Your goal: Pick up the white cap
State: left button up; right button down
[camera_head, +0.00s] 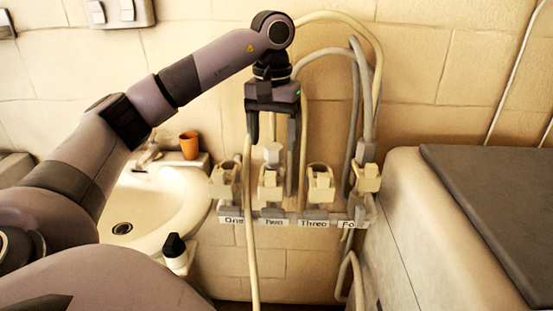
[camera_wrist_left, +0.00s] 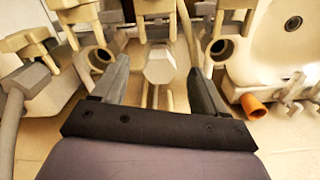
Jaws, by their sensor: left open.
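The white cap (camera_head: 272,152) is a pale hexagonal piece at the holder labelled Two, on the wall rack. It also shows in the left wrist view (camera_wrist_left: 159,66), near the middle and between the fingers. My left gripper (camera_head: 271,166) points down from above, with one finger on each side of the cap. In the left wrist view the gripper (camera_wrist_left: 159,72) is open, with gaps visible between the cap and both fingers. The cap's lower part and what it rests on are hard to make out. My right gripper does not show.
The rack (camera_head: 292,215) has several pale holders labelled One to Four, close beside the fingers. Hoses (camera_head: 376,80) loop above and hang below. A white washbasin (camera_head: 185,195), orange cup (camera_head: 189,145) and black-topped bottle (camera_head: 176,258) are left. A dark-topped cabinet (camera_head: 490,190) stands right.

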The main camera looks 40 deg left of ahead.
aim_at(274, 146)
pick_arm(q)
jog(key=f, duration=0.5)
jog(key=shift+w+a+f+p, duration=0.1)
jog(key=shift+w+a+p, duration=0.15)
jog(key=shift+p, duration=0.1)
jog(key=c, duration=1.1)
jog(key=shift+c, duration=0.2)
